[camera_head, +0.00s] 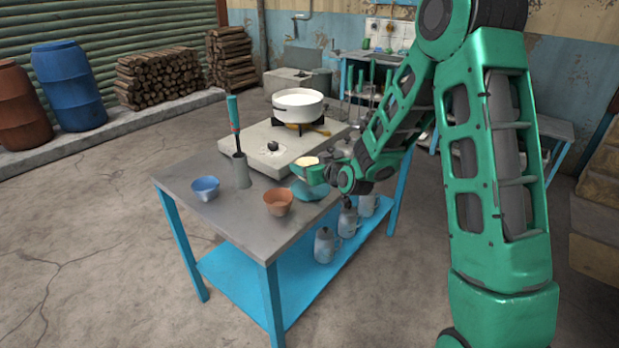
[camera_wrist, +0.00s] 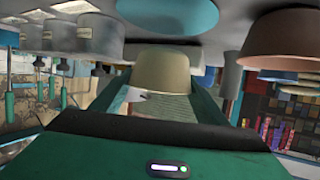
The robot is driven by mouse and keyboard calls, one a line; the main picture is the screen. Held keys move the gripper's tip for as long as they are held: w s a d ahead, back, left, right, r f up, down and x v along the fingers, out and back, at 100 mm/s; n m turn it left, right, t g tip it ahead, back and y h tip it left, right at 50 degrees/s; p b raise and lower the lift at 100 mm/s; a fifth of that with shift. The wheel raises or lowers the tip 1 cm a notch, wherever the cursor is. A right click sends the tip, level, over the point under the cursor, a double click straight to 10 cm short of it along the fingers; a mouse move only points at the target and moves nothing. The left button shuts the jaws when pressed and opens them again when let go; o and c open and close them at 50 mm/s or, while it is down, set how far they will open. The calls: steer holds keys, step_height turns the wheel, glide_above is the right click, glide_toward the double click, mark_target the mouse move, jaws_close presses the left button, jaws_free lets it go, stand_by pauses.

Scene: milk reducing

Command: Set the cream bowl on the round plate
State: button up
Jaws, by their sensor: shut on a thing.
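The cream bowl (camera_head: 304,160) is held upright in my gripper (camera_head: 308,170), above the table top. In the wrist view, which is upside down, the cream bowl (camera_wrist: 166,72) sits between my two fingers. The round teal plate (camera_head: 308,191) lies on the table just below, partly hidden by my gripper. In the wrist view the plate (camera_wrist: 168,14) shows beyond the bowl, with a gap between them. My gripper is shut on the cream bowl.
A terracotta bowl (camera_head: 278,203) stands left of the plate, near the table's front edge. A blue bowl (camera_head: 205,188) and a metal cylinder (camera_head: 240,172) holding a green-handled tool stand farther left. A stove (camera_head: 275,146) with a white pot (camera_head: 298,106) is behind.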

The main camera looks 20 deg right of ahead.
steer(key=shift+d+f, duration=0.15)
steer(key=shift+d, duration=0.05)
steer(key=shift+f, duration=1.95)
steer(key=shift+f, duration=0.1)
steer(key=o, duration=1.1)
steer(key=v, duration=1.2)
steer(key=shift+a, duration=0.1)
